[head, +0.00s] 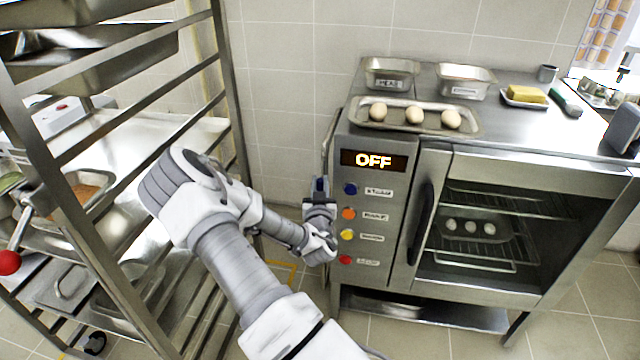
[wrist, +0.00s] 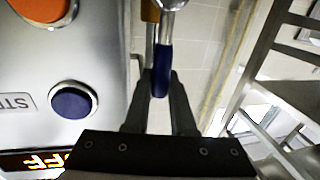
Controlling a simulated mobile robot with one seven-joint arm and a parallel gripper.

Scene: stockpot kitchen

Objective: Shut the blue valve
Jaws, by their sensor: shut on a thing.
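The blue valve's handle (wrist: 162,68) shows in the wrist view as a dark blue lever hanging from a bright metal fitting. In the picture it runs roughly parallel to a thin pipe behind it. My gripper (wrist: 161,82) is shut on this handle, with one dark finger on each side. In the head view my gripper (head: 320,190) is at the left side of the oven, beside the button panel, with a bit of blue at its tips. My gripper hides most of the valve there.
The oven (head: 485,165) has a blue button (head: 350,189), an orange button (head: 348,213) and a display (head: 374,160) reading OFF. A metal rack (head: 235,95) stands close on the left. A tray with three eggs (head: 414,116) sits on top of the oven.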

